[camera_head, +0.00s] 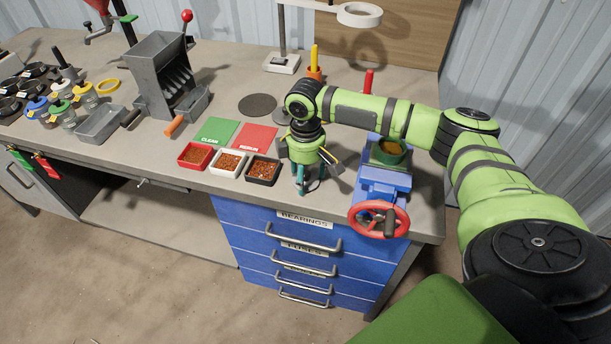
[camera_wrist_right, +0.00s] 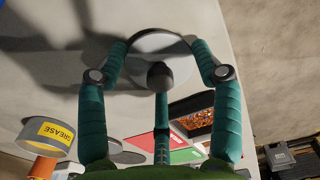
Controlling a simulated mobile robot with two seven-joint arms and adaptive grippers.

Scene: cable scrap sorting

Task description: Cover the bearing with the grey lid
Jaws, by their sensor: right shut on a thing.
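My right gripper (camera_head: 309,178) points down over the bench near its front edge, right of the black tray. Its teal fingers are closed around the dark knob (camera_wrist_right: 159,76) of a round grey lid (camera_wrist_right: 150,44), shown in the right wrist view. In the head view the fingers mostly hide the lid. I cannot make out the bearing for certain. A round green-rimmed piece with an orange-brown inside (camera_head: 388,152) sits on the blue vise (camera_head: 384,182), right of the gripper. My left gripper is not in view.
Red, white and black trays (camera_head: 263,171) of brown bits stand left of the gripper. Behind them lie a green CLEAN mat (camera_head: 216,131) and a red RERUN mat (camera_head: 254,138). A dark disc (camera_head: 257,105) lies farther back. The vise's red handwheel (camera_head: 379,220) juts past the front edge.

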